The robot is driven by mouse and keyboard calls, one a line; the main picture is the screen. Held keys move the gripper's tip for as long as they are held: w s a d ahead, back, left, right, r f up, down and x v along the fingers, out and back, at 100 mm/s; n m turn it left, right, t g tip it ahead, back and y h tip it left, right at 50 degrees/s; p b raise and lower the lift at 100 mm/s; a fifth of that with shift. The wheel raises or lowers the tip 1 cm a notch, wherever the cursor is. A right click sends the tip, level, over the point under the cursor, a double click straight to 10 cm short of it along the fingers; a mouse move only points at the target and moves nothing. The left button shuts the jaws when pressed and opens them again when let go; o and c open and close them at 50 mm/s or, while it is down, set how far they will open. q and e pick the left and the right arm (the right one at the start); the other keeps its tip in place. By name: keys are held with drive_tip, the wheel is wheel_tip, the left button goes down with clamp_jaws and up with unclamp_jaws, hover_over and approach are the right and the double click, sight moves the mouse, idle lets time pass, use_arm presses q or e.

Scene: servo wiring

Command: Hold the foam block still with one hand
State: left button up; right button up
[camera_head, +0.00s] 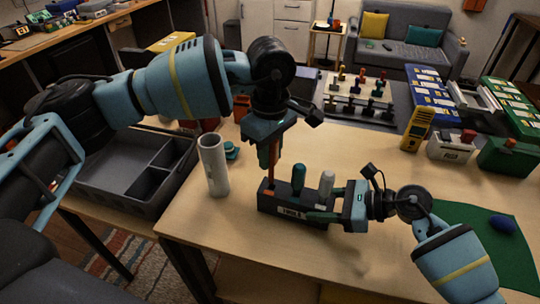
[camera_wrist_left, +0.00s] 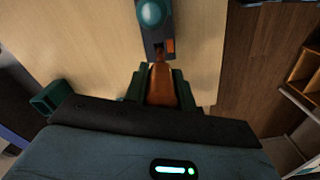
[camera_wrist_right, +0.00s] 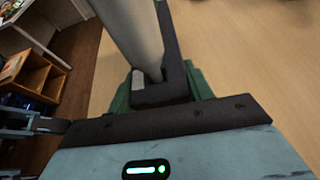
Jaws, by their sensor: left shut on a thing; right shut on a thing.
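The dark foam block (camera_head: 290,208) stands on the wooden table with a white label on its front. A green handle (camera_head: 298,174) and a pale grey handle (camera_head: 326,183) stand upright in it. My right gripper (camera_head: 322,217) is shut on the block's right end; the block also shows between its fingers in the right wrist view (camera_wrist_right: 173,70). My left gripper (camera_head: 270,158) is shut on an orange-handled tool (camera_wrist_left: 162,85) above the block's left end. The tool's thin shaft points down to the block there; whether it sits in a hole I cannot tell.
A pale upright tube (camera_head: 213,165) stands left of the block. A grey compartment tray (camera_head: 110,190) lies beyond the table's left edge. A yellow meter (camera_head: 416,130) and small bins stand at the back right. A green mat (camera_head: 500,255) lies at right. The front table area is clear.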

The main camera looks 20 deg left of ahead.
use_arm(q)
drive_tip(key=shift+r, duration=0.85)
use_arm(e)
drive_tip(key=shift+f, duration=0.1)
drive_tip(key=o, duration=1.1)
drive_tip(key=v, duration=1.2)
